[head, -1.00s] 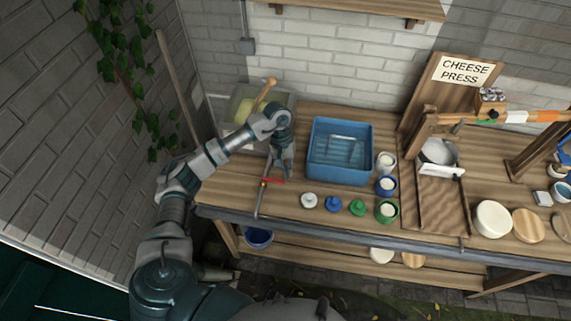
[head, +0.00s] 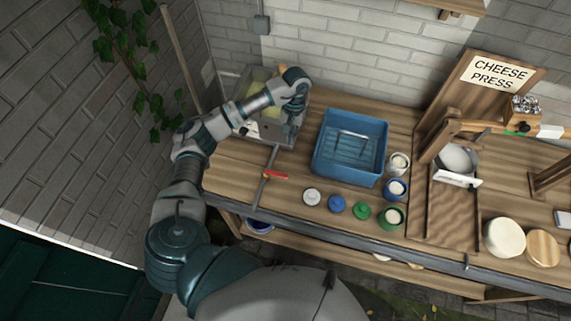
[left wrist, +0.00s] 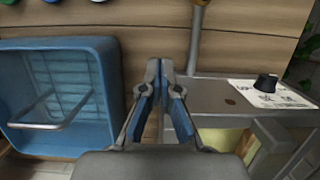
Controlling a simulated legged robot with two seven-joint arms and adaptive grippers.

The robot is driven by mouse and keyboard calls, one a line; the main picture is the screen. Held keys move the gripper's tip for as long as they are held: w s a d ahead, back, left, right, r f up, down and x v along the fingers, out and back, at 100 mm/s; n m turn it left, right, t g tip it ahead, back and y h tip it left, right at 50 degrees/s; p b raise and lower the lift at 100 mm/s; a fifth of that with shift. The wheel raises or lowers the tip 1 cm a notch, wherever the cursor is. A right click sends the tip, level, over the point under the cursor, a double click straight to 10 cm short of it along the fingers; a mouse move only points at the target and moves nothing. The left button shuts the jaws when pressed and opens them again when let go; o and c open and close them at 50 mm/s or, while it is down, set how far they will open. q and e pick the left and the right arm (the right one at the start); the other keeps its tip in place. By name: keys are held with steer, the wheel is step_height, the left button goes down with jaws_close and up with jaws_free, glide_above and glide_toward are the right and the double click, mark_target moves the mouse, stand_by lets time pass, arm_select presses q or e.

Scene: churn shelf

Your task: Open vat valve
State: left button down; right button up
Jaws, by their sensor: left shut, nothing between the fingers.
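The vat (head: 243,121) is a grey metal box with yellowish contents at the back left of the bench. Its outlet pipe (head: 268,160) runs toward the bench's front edge. The red valve handle (head: 275,175) sticks out to the right, across the pipe. In the left wrist view my left gripper (left wrist: 166,80) is shut and empty, beside the pipe (left wrist: 196,35) and the vat's metal edge (left wrist: 225,95). The red handle does not show there. My right gripper is not in view.
A blue tub (head: 351,147) stands right of the vat. Several small lids and jars, such as a green lid (head: 362,211), line the bench front. A cheese press (head: 460,205) stands farther right. A black knob (left wrist: 266,83) sits on the vat's panel.

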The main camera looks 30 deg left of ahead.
mark_target(275, 175)
arm_select(q)
steer(key=p+x, duration=0.1)
steer(key=x, duration=0.3)
steer(key=p+x, duration=0.1)
steer(key=x, duration=0.3)
steer(key=shift+s+a+f, duration=0.2)
steer(key=shift+a+f, duration=0.05)
steer(key=shift+f, duration=0.05)
steer(key=s+p, duration=0.1)
steer(key=s+d+p, duration=0.1)
steer(key=s, duration=0.1)
steer(key=shift+s+d, duration=0.15)
steer(key=shift+s, duration=0.3)
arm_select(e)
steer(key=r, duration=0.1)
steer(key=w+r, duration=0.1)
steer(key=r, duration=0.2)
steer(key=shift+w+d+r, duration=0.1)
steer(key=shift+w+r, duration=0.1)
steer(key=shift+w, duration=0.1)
arm_select(q)
steer(key=shift+w, duration=0.1)
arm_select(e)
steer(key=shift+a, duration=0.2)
